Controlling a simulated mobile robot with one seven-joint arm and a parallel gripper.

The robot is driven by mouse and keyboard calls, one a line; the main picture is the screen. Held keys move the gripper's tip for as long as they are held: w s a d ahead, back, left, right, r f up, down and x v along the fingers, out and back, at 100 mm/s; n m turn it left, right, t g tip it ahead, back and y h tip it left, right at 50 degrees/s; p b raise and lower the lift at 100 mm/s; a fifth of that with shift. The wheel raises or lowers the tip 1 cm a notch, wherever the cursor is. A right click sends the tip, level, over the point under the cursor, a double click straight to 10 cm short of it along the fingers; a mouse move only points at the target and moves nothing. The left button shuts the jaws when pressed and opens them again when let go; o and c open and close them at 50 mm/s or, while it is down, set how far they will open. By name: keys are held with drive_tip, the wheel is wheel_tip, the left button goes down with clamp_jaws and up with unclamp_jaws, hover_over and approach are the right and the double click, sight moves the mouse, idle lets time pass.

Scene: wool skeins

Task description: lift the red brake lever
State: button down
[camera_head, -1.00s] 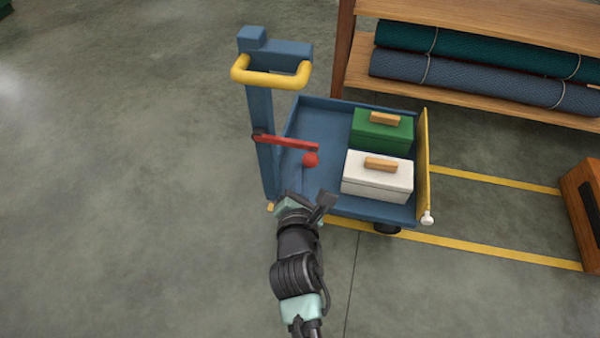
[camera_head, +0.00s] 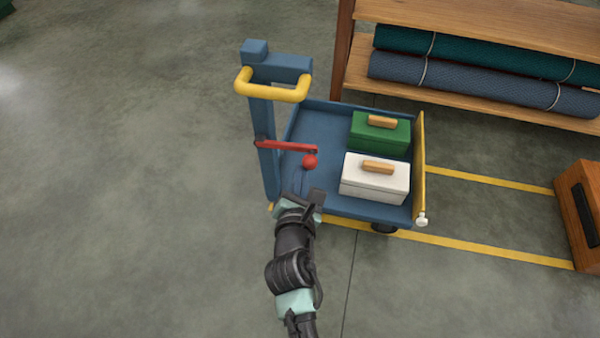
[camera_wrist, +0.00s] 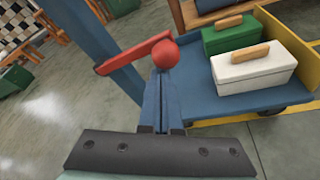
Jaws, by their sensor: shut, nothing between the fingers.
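The red brake lever (camera_head: 288,146) is fixed to the blue post (camera_head: 261,120) of a blue cart. It sticks out over the cart bed and has a red ball (camera_head: 310,162) at its free end. The lever arm (camera_wrist: 132,54) runs left from the ball. I cannot tell whether the fingertips touch it.
A green box (camera_head: 380,135) and a white box (camera_head: 372,182) with wooden handles stand in the cart bed. A yellow handle (camera_head: 273,93) tops the post. A wooden shelf (camera_head: 460,100) with rolled textiles stands behind. The floor (camera_head: 120,200) to the left is clear.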

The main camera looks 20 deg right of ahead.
drive_tip(key=w+a+r+n+g+h+p, duration=0.1)
drive_tip(key=r+n+p, duration=0.3)
drive_tip(key=p, duration=0.4)
drive_tip(key=w+a+r+n+g+h+p, duration=0.1)
drive_tip(key=a+r+n+h+p, duration=0.1)
drive_tip(key=r+p, duration=0.3)
drive_tip(key=shift+w+a+n+g+h+p, duration=0.35)
drive_tip(key=shift+n+p, duration=0.55)
drive_tip(key=shift+p, duration=0.5)
wheel_tip(320, 180, down, 4)
drive_tip(key=s+d+b, duration=0.1)
drive_tip(key=s+b, duration=0.1)
drive_tip(key=p+v, duration=0.4)
drive_tip(key=v, duration=0.5)
drive_tip(key=shift+r, duration=0.2)
